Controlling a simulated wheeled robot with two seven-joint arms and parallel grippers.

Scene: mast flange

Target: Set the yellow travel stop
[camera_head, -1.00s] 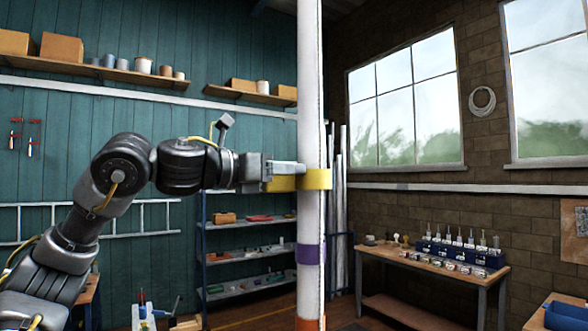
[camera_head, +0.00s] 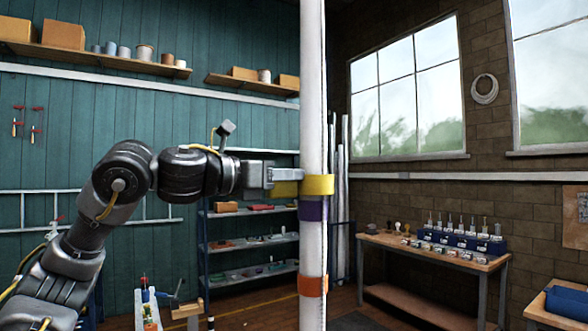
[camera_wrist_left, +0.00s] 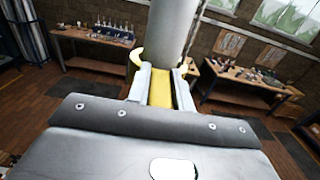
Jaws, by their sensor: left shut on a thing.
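The yellow travel stop (camera_head: 318,185) is a collar around the white mast (camera_head: 313,100), with a tab reaching left. My left gripper (camera_head: 285,175) is shut on that tab at the mast's left side. In the left wrist view the two fingers (camera_wrist_left: 161,82) hold the yellow tab (camera_wrist_left: 160,92) between them, and the collar shows behind at the mast's foot. A purple band (camera_head: 313,210) is around the mast just below the yellow stop. An orange band (camera_head: 313,286) is lower on the mast. My right gripper is not in view.
A workbench (camera_head: 430,252) with a blue rack of tools (camera_head: 460,243) stands at the right. Shelves (camera_head: 250,244) stand behind the mast. Part of a blue bin (camera_head: 567,303) shows at the lower right. The space around the mast is clear.

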